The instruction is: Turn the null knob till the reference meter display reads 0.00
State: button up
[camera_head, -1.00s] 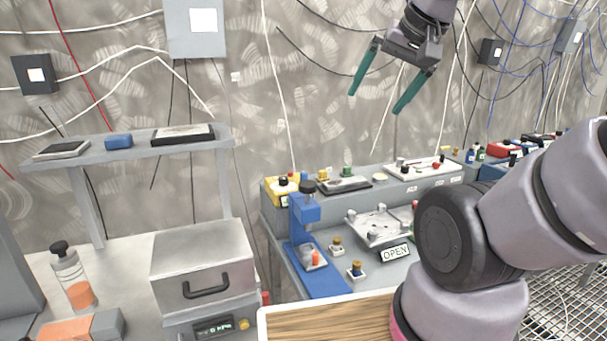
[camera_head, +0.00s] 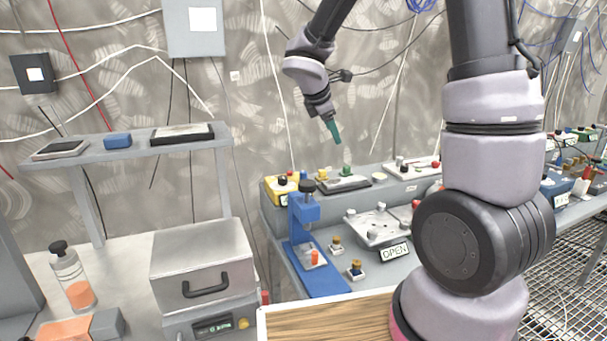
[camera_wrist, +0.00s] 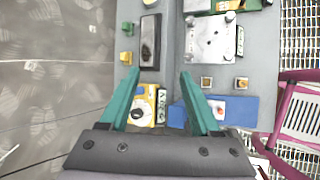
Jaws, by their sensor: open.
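My gripper (camera_head: 332,131) is in the air above the grey raised shelf of the bench, pointing down. In the wrist view my gripper (camera_wrist: 158,77) is open, its green fingers spread and empty. Between and below them is a yellow instrument (camera_wrist: 144,104) with a dark round part, also in the head view (camera_head: 270,190). A dark display (camera_head: 212,326) with small lit characters is in the grey unit at lower left. I cannot read its value. A yellow knob (camera_head: 243,323) is beside it. No readable label shows which knob is the null knob.
A blue press (camera_head: 308,240) stands in front of the yellow instrument. A black-topped device (camera_head: 342,184) and a silver plate (camera_head: 377,226) are to its right. A grey box with a handle (camera_head: 202,262) is at left. Wires hang on the wall.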

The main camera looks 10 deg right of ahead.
aim_at(303, 172)
jog(key=w+a+f+n+t, duration=0.2)
jog(key=w+a+f+n, duration=0.7)
jog(key=f+n, duration=0.25)
jog(key=shift+m, duration=0.35)
jog(key=x, duration=1)
jog(key=shift+a+f, duration=0.15)
jog(key=shift+f, duration=0.05)
grip_shut()
